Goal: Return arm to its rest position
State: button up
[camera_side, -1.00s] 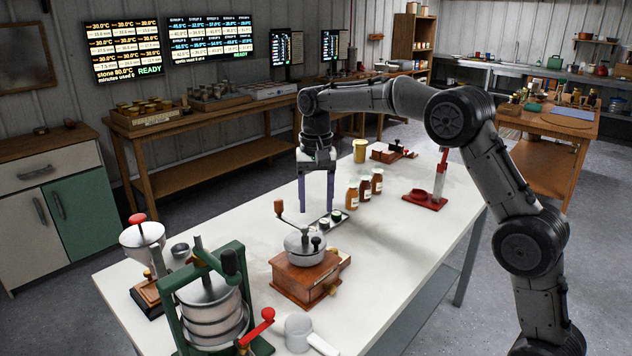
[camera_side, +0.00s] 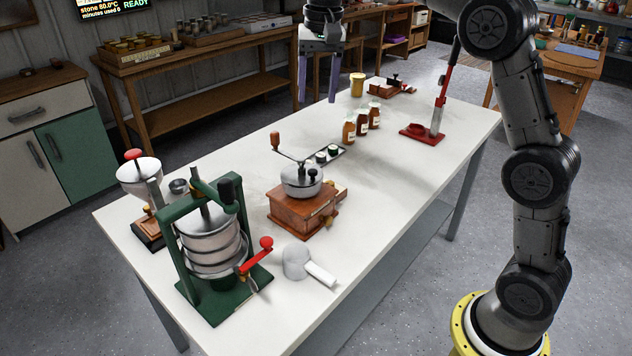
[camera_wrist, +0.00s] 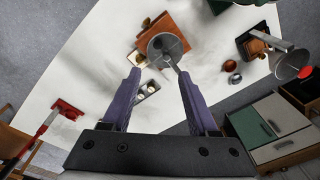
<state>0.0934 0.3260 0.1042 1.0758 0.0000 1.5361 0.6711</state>
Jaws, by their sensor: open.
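My gripper (camera_side: 318,88) is in the air above the far side of the white table (camera_side: 400,160), fingers pointing down. Its two purple fingers are apart with nothing between them. In the wrist view my gripper (camera_wrist: 157,95) also shows open and empty, with the table (camera_wrist: 90,50) well below it. My arm reaches in from the right and its upper part runs out of the top of the side view.
On the table stand a wooden grinder (camera_side: 303,207), a green press (camera_side: 215,255), a funnel-topped mill (camera_side: 140,175), a white scoop (camera_side: 308,265), brown bottles (camera_side: 362,122), a tray of small jars (camera_side: 325,155), a yellow jar (camera_side: 357,84) and a red lever press (camera_side: 425,132).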

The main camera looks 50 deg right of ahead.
jog(key=s+a+r+n+t, duration=0.1)
jog(key=s+a+r+n, duration=0.1)
jog(key=s, duration=0.8)
jog(key=s+a+r+n+t, duration=0.1)
jog(key=s+a+r+t, duration=0.1)
jog(key=s, duration=0.8)
jog(key=s+f+n+t, duration=0.1)
jog(key=s+f+n, duration=0.4)
jog(key=s+f, duration=0.5)
notch_tip(320, 180, down, 3)
jog(key=shift+s+a+r+n, duration=0.1)
jog(key=shift+s+a+n, duration=0.1)
jog(key=shift+s+n, duration=0.15)
